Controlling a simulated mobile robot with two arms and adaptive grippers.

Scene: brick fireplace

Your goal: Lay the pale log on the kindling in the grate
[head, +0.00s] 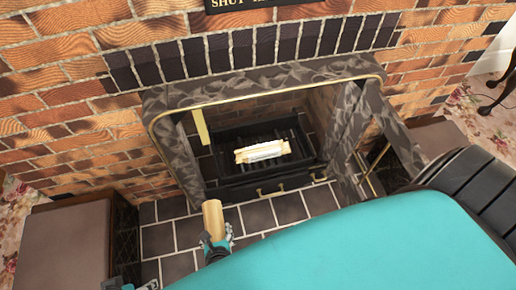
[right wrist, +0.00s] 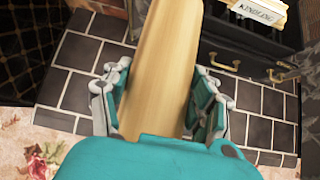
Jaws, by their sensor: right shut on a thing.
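The pale log (head: 213,218) is in my right gripper (head: 217,246) in the head view, over the tiled hearth in front of the fireplace. In the right wrist view the log (right wrist: 165,60) lies between the two fingers of the gripper (right wrist: 160,95), its far end out of the frame. The kindling (head: 262,152), a pale labelled bundle, lies on the black grate (head: 299,140) inside the fireplace, apart from the log. The kindling also shows in the right wrist view (right wrist: 258,14). A small part of my left gripper (head: 138,285) shows at the bottom edge.
A grey marbled surround (head: 255,80) with a brass edge frames the fireplace opening. A brass strip (head: 201,126) hangs at its left side. The grate's front has brass handles (head: 270,188). Boxy seats stand at left (head: 65,250) and right. The hearth tiles (head: 258,214) are clear.

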